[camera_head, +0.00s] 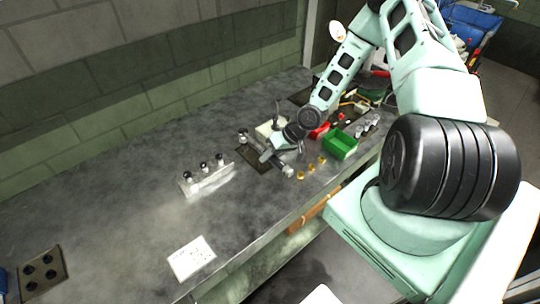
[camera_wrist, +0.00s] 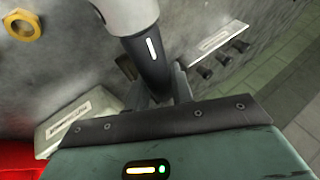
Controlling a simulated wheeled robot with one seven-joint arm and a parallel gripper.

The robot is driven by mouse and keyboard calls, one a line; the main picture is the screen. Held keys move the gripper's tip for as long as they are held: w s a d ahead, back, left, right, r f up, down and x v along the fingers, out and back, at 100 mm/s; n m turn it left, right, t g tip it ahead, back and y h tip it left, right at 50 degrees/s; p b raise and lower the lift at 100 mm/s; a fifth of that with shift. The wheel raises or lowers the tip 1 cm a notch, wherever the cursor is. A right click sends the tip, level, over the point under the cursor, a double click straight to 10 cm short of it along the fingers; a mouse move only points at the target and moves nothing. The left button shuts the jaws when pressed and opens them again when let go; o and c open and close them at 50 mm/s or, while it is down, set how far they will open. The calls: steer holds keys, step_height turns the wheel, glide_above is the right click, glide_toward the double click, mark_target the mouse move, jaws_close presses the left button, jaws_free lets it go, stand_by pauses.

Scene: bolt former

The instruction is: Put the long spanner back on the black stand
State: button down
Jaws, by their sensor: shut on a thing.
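The long spanner (camera_wrist: 152,58) shows in the wrist view as a thick cylinder, pale grey at the top and dark lower down. My gripper (camera_wrist: 160,88) is shut on its dark part. In the head view my gripper (camera_head: 276,152) is low over the bench, with a slim grey piece of the spanner (camera_head: 287,171) showing on its near side. A flat black piece (camera_head: 250,158), likely the black stand, lies under and left of the gripper. My gripper partly covers it, and I cannot tell whether the spanner touches it.
A pale rack (camera_head: 205,180) with several black-topped pieces stands to the left. Brass nuts (camera_head: 311,168), a green bin (camera_head: 341,146) and a red bin (camera_head: 320,131) lie to the right. The left bench is mostly clear.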

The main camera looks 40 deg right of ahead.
steer(key=shift+f+b, duration=1.05)
steer(key=shift+f, duration=0.6)
stand_by(0.4)
steer(key=c, duration=1.1)
jaws_free()
steer(key=v, duration=1.7)
steer(key=shift+r, duration=0.25)
steer(key=shift+b, duration=0.3)
